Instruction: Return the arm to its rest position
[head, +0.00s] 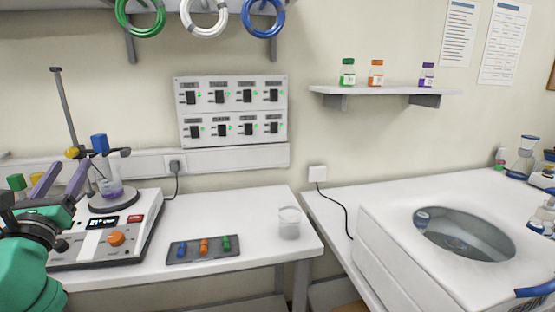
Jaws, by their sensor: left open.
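My left arm comes in at the lower left in the head view, with a green-and-black wrist. My left gripper (68,170) has two purple fingers spread apart, with nothing seen between them. It is in front of the left part of a white hot plate (122,228) and hides part of it. I cannot tell whether the fingers touch anything there. My right gripper is not in view.
A dark tray (190,258) with small blue, orange and green pieces lies on the bench (255,212). An empty beaker (289,222) stands near its right end. A large white machine (400,265) with a round window fills the right. A wall shelf (385,91) holds several small bottles.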

